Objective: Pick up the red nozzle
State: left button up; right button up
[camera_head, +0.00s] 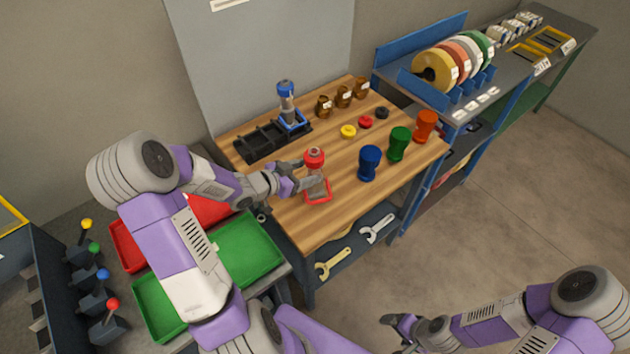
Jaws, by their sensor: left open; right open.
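The red nozzle (314,156) is the red top of a clear bottle-like pump (317,187) that stands upright in a red square base on the wooden table (290,222). My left gripper (306,174) is open at the pump's left side, just below the red top. Its fingers overlap the pump in the picture, and I cannot tell whether they touch it. My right gripper (402,330) is open and empty at the bottom of the view, away from the table.
A black rack (258,142) holds a blue-topped pump (286,93) at the back. Brown jars (343,96), small discs (348,131) and blue (369,163), green (399,143) and red (426,126) cups stand to the right. Red and green (247,250) trays lie left.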

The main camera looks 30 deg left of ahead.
aim_at(310, 172)
pick_arm(q)
jog(key=x, duration=0.4)
jog(key=shift+f+b, duration=0.25)
jog(key=shift+b, duration=0.1)
jog(key=shift+r, duration=0.1)
grip_shut()
